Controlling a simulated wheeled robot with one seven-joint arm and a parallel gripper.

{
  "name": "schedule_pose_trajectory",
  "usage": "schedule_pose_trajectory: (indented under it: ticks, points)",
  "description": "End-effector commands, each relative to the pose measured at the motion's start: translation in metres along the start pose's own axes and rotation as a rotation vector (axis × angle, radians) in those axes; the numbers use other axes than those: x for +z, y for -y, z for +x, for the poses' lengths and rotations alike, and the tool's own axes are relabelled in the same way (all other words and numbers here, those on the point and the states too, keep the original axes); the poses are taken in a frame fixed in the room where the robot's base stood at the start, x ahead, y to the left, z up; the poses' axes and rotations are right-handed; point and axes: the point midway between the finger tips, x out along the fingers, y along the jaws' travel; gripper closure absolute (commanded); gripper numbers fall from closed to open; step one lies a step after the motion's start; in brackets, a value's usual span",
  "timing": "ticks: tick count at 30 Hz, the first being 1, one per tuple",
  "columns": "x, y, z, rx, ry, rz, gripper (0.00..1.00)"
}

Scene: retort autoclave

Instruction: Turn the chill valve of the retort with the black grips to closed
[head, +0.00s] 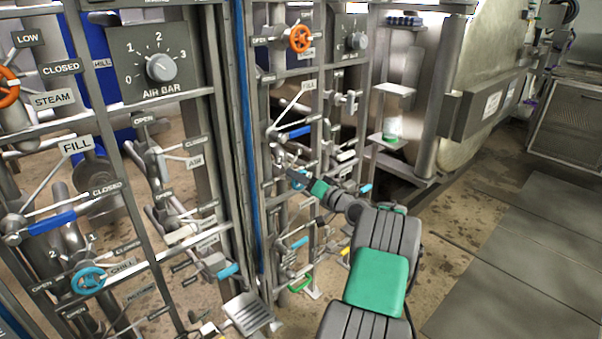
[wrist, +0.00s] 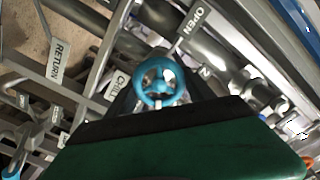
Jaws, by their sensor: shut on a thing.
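The light-blue chill handwheel (wrist: 160,68) is in the middle of the wrist view, between a CHILL label (wrist: 121,86) and an OPEN label (wrist: 196,20). My gripper (wrist: 158,103), dark with a green body, is shut on this wheel. In the head view my gripper (head: 306,184) reaches the same wheel (head: 298,178) on the farther valve panel, and its fingers partly hide it. A pointer position on this valve cannot be read. I cannot make out black grips on either panel.
The nearer panel has its own light-blue chill wheel (head: 88,281), a dark-blue fill lever (head: 52,222) and an air bar dial (head: 161,67). An orange wheel (head: 300,38) is above my gripper. Pipes and frame bars crowd it; floor on the right is clear.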

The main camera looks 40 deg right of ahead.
Motion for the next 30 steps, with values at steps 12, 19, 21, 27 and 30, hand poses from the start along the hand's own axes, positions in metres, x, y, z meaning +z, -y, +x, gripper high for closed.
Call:
schedule_pose_trajectory:
  ticks: [12, 19, 21, 27, 30]
  points:
    - [-0.0017, -0.0012, -0.0006, 0.002, -0.001, 0.361, 0.79]
    - [-0.0006, -0.0024, -0.0006, 0.002, -0.001, 0.487, 0.79]
    - [-0.0003, -0.0028, -0.0006, 0.001, -0.001, 0.511, 0.79]
    - [0.0002, -0.0033, -0.0006, 0.001, -0.001, 0.551, 0.79]
    - [0.0004, -0.0036, -0.0006, 0.001, -0.001, 0.558, 0.79]
